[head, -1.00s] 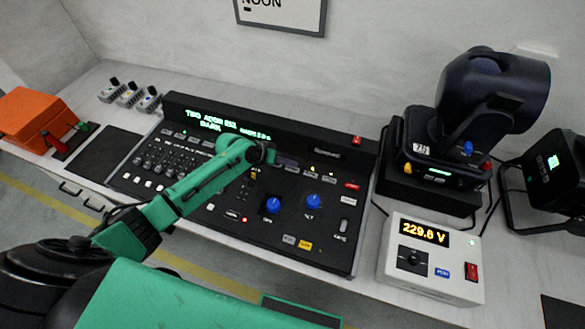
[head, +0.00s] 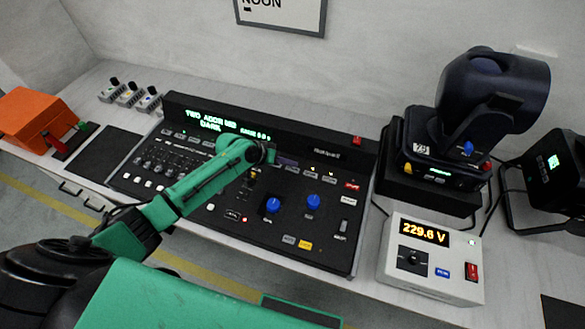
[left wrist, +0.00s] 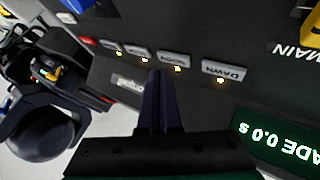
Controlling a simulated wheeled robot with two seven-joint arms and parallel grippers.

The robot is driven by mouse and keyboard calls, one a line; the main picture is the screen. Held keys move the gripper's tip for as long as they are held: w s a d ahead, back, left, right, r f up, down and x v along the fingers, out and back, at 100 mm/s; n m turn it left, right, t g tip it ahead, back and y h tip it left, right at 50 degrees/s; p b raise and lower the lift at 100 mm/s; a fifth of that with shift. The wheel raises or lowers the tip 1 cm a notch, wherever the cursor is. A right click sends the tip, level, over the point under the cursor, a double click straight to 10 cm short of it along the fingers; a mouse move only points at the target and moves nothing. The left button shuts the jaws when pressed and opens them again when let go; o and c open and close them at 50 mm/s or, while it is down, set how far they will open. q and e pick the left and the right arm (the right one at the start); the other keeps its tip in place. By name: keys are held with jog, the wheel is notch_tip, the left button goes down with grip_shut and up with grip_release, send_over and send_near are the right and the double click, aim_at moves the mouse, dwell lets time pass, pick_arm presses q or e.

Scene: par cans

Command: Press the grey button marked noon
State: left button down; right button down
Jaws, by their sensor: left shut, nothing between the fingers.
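A row of grey buttons with small yellow lamps lies on the black console (head: 330,232). In the left wrist view, one end button reads DAWN (left wrist: 225,72). The grey button beside it (left wrist: 174,60) has a short label that looks like NOON, seen upside down and small. My left gripper (left wrist: 160,74) is shut and empty, its dark fingertips close to that second button. Whether they touch it cannot be told. In the head view my left gripper (head: 288,161) is over the console's upper middle, hiding part of the row. My right gripper is not in view.
Blue knobs (head: 273,205) and a red button (head: 352,186) are nearby. A white meter box (head: 430,262) and a moving-head lamp (head: 480,110) stand to the right. Small switch boxes (head: 130,95) stand at the back left.

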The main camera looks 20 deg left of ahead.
aim_at(289, 172)
pick_arm(q)
jog(key=shift+f+b, duration=0.3)
jog(key=shift+f, duration=0.1)
jog(key=shift+f+b, duration=0.35)
jog(key=shift+f, duration=0.05)
dwell(0.5)
jog(key=shift+r+p, duration=0.8)
jog(key=shift+r, duration=0.1)
notch_tip(289, 172, up, 5)
jog(key=p, duration=0.4)
jog(key=shift+p, duration=0.35)
